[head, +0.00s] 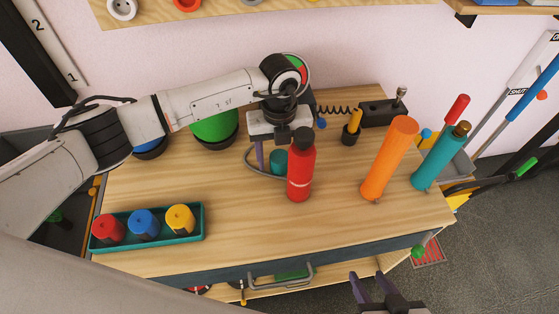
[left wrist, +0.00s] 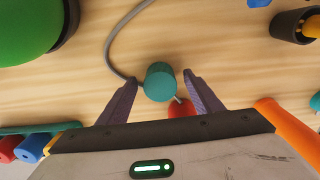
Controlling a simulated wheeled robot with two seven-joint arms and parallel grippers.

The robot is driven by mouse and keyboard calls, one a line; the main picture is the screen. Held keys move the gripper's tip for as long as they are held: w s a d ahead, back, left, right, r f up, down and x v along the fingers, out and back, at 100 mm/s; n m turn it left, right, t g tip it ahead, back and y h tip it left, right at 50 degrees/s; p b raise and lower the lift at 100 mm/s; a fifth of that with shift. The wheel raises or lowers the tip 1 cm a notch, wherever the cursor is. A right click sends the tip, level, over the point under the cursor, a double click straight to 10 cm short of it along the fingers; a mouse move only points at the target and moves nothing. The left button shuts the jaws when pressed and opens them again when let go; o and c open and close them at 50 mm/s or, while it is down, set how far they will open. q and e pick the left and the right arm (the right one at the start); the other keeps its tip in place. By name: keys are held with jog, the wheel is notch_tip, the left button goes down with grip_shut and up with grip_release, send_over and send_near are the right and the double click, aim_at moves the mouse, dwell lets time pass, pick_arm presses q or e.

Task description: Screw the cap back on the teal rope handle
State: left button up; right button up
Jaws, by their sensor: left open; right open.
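A short teal cap (head: 279,160) stands on the table behind and left of a red bottle (head: 301,172). My left gripper (head: 271,152) is open at the cap; in the left wrist view, the teal cap (left wrist: 160,82) shows between its two spread fingers, without a clear grip. The red bottle hides part of this gripper in the head view. The teal rope handle (head: 436,162) leans to the right at the table's right end, with a brown end on top. My right gripper (head: 367,282) is open and empty in front of the table's front edge.
An orange cylinder (head: 389,160) stands between the red bottle and the teal handle. A teal tray (head: 190,238) holds red, blue and yellow caps at front left. A green object (head: 215,128) and a black holder (head: 351,134) stand farther back. The front middle is clear.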

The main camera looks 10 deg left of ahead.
aim_at(280, 157)
pick_arm(q)
jog(key=c, duration=1.1)
jog(key=shift+r, duration=0.1)
notch_tip(280, 157, up, 10)
jog(key=shift+f+p, duration=0.1)
jog(key=shift+p, duration=0.3)
